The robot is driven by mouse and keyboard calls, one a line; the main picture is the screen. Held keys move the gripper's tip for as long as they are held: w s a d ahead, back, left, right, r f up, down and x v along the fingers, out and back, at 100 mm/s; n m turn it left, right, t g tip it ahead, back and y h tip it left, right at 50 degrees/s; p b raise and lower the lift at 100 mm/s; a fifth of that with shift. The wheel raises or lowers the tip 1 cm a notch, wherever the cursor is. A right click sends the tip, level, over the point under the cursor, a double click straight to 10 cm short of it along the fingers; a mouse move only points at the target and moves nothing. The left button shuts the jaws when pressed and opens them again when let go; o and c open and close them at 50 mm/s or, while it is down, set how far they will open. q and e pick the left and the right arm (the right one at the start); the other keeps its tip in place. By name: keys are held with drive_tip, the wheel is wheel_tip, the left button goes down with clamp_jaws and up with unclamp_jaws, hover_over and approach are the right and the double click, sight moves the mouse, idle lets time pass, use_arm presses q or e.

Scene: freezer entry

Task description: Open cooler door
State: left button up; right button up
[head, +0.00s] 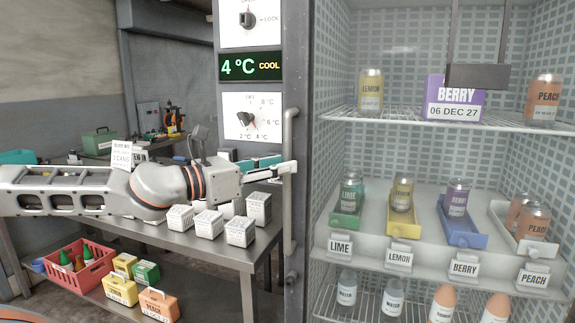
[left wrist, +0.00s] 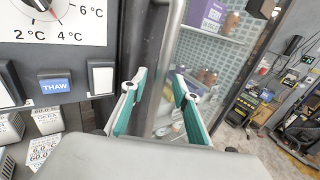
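The cooler door (head: 297,275) has a dark frame on its left side and looks shut, with stocked shelves showing behind it. Its grey vertical handle (head: 289,215) runs along that left side; it also shows in the left wrist view as a metal bar (left wrist: 172,45). My left gripper (head: 277,168) reaches the handle from the left. In the left wrist view its teal-lined fingers (left wrist: 160,88) are spread apart, with the bar passing between them. I cannot tell whether either finger touches it. My right gripper is not in view.
A control panel with a 4 °C display (head: 251,67) and a dial (head: 247,119) is left of the handle. A metal table (head: 215,251) with several white boxes (head: 241,231) stands below my left arm. A red crate (head: 75,277) sits lower left. A dark box (head: 478,77) hangs before the shelves.

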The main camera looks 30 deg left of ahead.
use_arm(q)
drive_tip(key=shift+b+x, duration=0.95)
drive_tip(key=shift+x, duration=0.45)
